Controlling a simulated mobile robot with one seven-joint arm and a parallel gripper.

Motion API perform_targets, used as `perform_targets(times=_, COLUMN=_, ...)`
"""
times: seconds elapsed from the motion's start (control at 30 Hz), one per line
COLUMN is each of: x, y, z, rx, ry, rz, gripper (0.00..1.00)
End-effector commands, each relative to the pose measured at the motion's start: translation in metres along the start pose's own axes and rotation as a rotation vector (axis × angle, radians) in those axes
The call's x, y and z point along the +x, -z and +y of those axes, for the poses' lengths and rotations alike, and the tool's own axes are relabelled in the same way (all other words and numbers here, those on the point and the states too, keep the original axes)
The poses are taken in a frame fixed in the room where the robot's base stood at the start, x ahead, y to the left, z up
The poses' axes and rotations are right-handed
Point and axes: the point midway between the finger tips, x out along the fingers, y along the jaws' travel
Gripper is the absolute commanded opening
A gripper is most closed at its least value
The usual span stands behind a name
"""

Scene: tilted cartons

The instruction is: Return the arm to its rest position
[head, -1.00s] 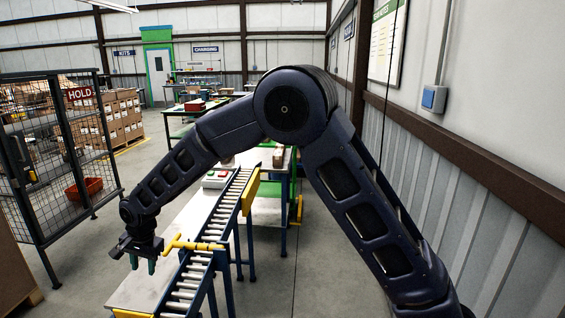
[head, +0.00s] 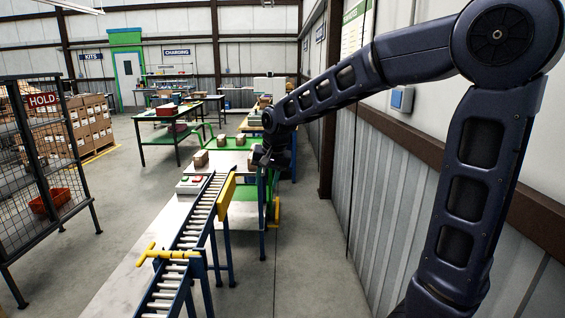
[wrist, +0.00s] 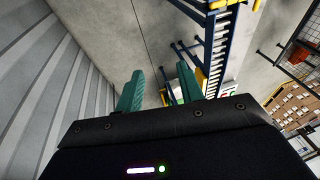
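My arm reaches from the lower right up to a joint at the top right, then across to the middle of the head view. The arm partly hides the bench's right side.
A wire cage (head: 50,175) with a HOLD sign stands at left. The corrugated wall (head: 385,190) is close at right. Floor between bench and wall is clear.

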Motion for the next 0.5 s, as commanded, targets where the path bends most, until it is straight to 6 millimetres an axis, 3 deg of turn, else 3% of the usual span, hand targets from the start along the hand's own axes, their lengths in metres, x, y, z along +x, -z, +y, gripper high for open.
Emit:
perform_targets(times=0.03, x=-0.012, y=0.001, z=0.023, rx=0.006, ry=-0.004, rz=0.014, gripper=0.38)
perform_targets(times=0.23, x=-0.046, y=-0.007, z=0.1, rx=-0.001, ry=-0.029, rz=0.055, gripper=0.38)
perform_targets(times=0.5, x=-0.082, y=-0.041, z=0.192, rx=-0.012, ry=-0.076, rz=0.103, gripper=0.38)
